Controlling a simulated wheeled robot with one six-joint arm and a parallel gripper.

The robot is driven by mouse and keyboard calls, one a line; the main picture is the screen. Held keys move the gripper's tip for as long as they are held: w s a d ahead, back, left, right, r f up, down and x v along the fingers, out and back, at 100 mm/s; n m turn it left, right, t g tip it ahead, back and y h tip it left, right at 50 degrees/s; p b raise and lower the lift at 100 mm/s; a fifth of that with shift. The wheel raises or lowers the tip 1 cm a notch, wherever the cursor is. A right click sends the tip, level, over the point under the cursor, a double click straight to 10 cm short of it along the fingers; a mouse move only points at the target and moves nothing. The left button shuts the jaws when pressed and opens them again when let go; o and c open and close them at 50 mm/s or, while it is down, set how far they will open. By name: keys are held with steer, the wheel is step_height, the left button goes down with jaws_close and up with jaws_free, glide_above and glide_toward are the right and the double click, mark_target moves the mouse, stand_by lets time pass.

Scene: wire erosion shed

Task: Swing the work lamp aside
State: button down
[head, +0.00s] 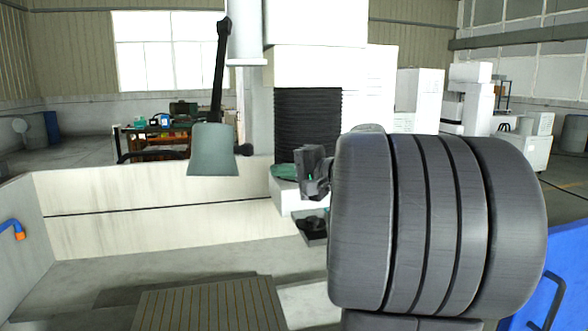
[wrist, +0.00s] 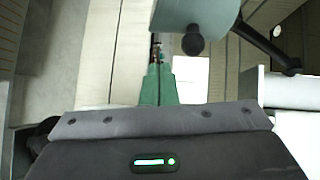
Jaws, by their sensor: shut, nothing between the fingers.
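The work lamp (head: 213,152) has a grey-green shade that hangs from a dark jointed arm left of centre in the head view. A round black knob (head: 245,149) sticks out from the right side of the shade. In the wrist view the shade (wrist: 198,12) is at the top edge, with the knob (wrist: 192,42) below it. My gripper (wrist: 158,70) is shut and empty, its green fingers together. The fingertips are below and left of the knob in the wrist view, with a visible gap. In the head view my dark wrist (head: 315,172) is right of the lamp.
A pale tank wall (head: 150,200) runs behind and below the lamp. A slatted plate (head: 210,305) lies in front. A black bellows column (head: 307,118) stands behind my wrist. A cluttered workbench (head: 150,140) is farther back on the left. The space left of the shade looks clear.

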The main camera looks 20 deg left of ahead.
steer(key=a+f+p, duration=0.1)
steer(key=a, duration=0.6)
steer(key=shift+s+a+p, duration=0.15)
steer(key=shift+s+p, duration=0.15)
steer(key=shift+s, duration=0.05)
steer(key=shift+a, duration=0.15)
